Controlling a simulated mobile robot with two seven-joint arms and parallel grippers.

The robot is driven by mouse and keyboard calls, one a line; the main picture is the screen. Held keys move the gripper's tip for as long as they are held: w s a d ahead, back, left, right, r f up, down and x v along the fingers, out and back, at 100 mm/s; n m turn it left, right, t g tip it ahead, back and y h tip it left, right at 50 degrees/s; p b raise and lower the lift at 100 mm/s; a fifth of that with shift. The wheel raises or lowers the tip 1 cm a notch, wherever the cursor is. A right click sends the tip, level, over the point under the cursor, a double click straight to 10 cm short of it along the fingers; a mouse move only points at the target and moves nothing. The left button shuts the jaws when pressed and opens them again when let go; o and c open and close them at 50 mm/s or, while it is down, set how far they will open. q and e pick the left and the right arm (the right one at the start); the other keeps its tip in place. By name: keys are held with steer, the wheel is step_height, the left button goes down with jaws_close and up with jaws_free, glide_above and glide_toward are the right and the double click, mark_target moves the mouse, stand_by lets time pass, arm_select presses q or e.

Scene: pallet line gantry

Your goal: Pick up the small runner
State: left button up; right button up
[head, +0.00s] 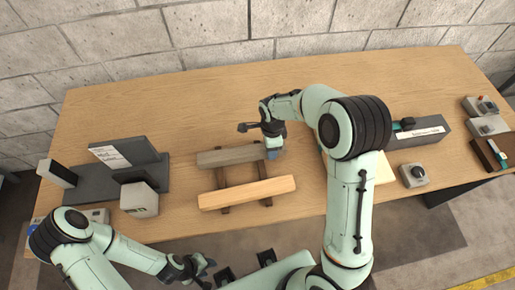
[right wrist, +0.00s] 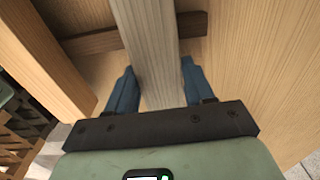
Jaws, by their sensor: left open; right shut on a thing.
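A grey wooden runner (head: 222,157) lies across two thin dark-brown crosspieces (head: 222,183) on the table, behind a longer-looking pale wooden runner (head: 246,193). My right gripper (head: 271,151) is at the right end of the grey runner, pointing down. In the right wrist view the grey runner (right wrist: 150,40) passes between the blue fingers of the right gripper (right wrist: 156,84), which are shut on its sides. One crosspiece (right wrist: 92,42) and the pale runner (right wrist: 40,60) also show there. My left gripper (head: 195,268) is open and empty, in front of the table's near edge.
A dark grey fixture with a labelled plate (head: 125,152) and a pale block (head: 139,199) stand at the left. A grey labelled box (head: 420,132), a knob box (head: 414,175) and switch boxes (head: 484,115) stand at the right. The back of the wooden table (head: 190,95) is clear.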

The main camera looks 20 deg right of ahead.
arm_select(q)
steer(key=shift+w+r+p, duration=0.45)
steer(key=shift+r+p, duration=0.05)
steer(key=shift+r, duration=0.15)
steer(key=shift+w+r+p, duration=0.45)
steer(key=shift+r, duration=0.15)
arm_select(e)
step_height(320, 180, up, 20)
